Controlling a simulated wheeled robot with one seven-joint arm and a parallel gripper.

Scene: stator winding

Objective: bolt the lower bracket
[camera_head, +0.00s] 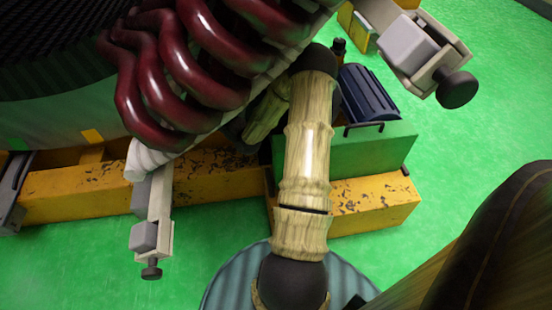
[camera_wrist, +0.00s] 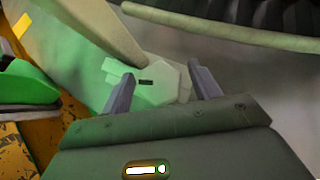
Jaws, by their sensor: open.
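The lower bracket (camera_head: 153,225) is a pale grey arm with a square block and a dark knob (camera_head: 151,271), hanging at the lower left of the coil in the head view. A similar bracket (camera_head: 430,62) with a dark knob (camera_head: 457,90) is at the upper right. My gripper (camera_wrist: 160,88) shows in the wrist view with its two grey fingers spread apart and nothing clasped. A pale, roughly hexagonal part (camera_wrist: 172,77) with a small dark slot lies beyond and between the fingertips; I cannot tell whether it is a bolt. In the head view my arm and the coils hide the gripper.
Dark red coils (camera_head: 165,75) wrap the large round stator (camera_head: 55,75) at the upper left. A worn yellow frame (camera_head: 80,193) runs below it. A green box (camera_head: 370,148) with a blue ribbed part (camera_head: 369,92) stands right of my arm. The green floor (camera_head: 490,130) is open at right.

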